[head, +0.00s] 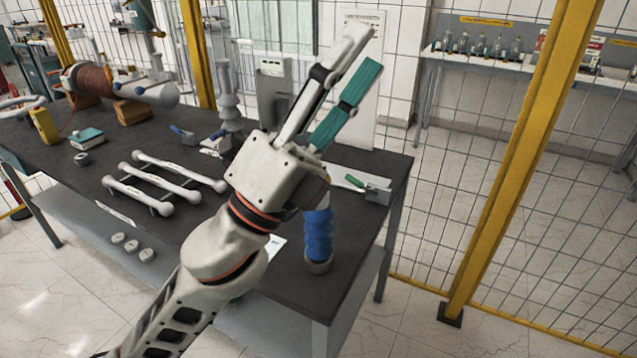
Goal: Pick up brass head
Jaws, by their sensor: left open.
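I cannot pick out a clearly brass-coloured head in the head view. Three small round metal pieces (132,246) lie in a row on the near left edge of the dark table (70,155). My left gripper (364,50) is open and empty, raised above the right part of the table with its fingers pointing up and away. My right gripper does not show.
A blue ribbed cylinder (318,236) stands upright at the table's right front, beside my gripper. Several white rods (165,170) lie on a rack. A copper coil piece (88,80) is at the far left. Yellow fence posts (525,150) stand beyond the table.

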